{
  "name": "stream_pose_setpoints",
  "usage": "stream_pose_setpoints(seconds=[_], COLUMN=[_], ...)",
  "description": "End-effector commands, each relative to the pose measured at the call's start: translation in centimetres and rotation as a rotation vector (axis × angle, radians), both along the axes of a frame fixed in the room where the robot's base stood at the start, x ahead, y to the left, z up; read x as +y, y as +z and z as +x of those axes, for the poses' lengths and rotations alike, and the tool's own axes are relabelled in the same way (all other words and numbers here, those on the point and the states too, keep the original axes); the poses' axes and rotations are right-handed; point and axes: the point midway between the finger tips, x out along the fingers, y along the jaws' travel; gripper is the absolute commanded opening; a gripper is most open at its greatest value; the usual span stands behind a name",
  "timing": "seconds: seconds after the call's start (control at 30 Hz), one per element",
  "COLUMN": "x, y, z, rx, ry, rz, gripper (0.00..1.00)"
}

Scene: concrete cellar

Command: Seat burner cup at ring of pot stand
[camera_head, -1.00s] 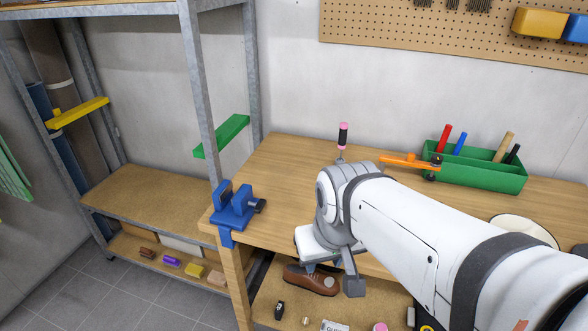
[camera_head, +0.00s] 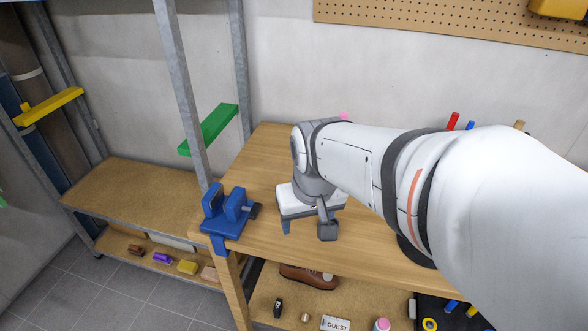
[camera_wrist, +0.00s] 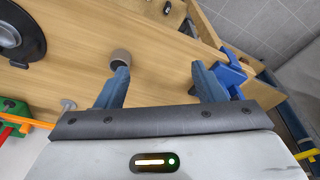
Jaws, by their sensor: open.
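My gripper (camera_wrist: 160,74) is open and empty over the left part of the workbench, with its blue fingers wide apart. A small round grey-brown cup (camera_wrist: 121,57), which looks like the burner cup, stands on the wood in the wrist view. It shows just past the left fingertip, outside the gap between the fingers; I cannot tell whether they touch. A black round piece with a grey disc (camera_wrist: 8,34) lies at the upper left of the wrist view, partly cut off. It may be the pot stand, but no ring is clear. In the head view my arm hides the cup.
A blue vise (camera_head: 228,210) is clamped at the bench's left corner, near the right finger in the wrist view (camera_wrist: 230,72). A green box (camera_wrist: 12,112) and an orange tool (camera_wrist: 38,124) are at the wrist view's left. The bench's left back (camera_head: 262,150) is clear.

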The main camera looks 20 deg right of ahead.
Motion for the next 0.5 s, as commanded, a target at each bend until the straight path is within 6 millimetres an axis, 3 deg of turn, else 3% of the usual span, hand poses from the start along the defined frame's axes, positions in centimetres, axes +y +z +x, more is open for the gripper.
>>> stream_pose_setpoints(seconds=[0.1,0.3,0.5], x=[-2.2,-6.3,-9.1], y=[-1.3,-4.7,-7.6], z=[3.1,7.3,9.5], rx=[0.063,0.145,0.195], ry=[-0.078,-0.196,-0.269], rz=[0.008,0.025,0.039], gripper=[0.67,0.67,0.67])
